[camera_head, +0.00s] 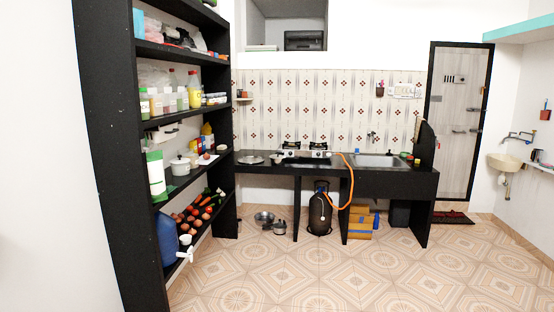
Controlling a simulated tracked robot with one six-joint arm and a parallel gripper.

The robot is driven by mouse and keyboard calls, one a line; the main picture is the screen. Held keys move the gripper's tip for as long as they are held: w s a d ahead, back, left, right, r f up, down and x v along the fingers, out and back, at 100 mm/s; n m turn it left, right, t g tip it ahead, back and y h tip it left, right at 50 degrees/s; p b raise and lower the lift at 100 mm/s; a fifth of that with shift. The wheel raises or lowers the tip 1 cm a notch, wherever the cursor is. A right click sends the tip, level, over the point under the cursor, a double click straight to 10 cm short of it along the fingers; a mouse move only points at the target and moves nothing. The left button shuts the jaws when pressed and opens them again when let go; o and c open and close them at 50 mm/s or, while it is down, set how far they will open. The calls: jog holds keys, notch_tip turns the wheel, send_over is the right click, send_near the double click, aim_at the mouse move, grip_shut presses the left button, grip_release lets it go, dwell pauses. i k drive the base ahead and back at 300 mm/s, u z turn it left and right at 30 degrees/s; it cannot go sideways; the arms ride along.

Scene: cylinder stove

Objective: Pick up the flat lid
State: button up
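A flat, round grey metal piece (250,159) lies on the left end of the black counter (400,178); it looks like the flat lid, but it is too small to be sure. A small pan (277,158) sits just right of it, beside the stove (305,151). My gripper is not in view, so whether it is open or shut is hidden.
A tall black shelf (100,150) with jars and vegetables stands at left, close to the counter's left end. Metal pots (264,217), a dark gas cylinder (320,213) and yellow boxes (359,222) stand below the counter. The tiled floor (330,280) in front is clear.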

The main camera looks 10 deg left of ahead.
aim_at(278, 156)
jog(key=u, duration=0.1)
jog(key=i, duration=2.9)
jog(key=u, duration=0.45)
jog(key=i, duration=2.2)
jog(key=u, duration=0.3)
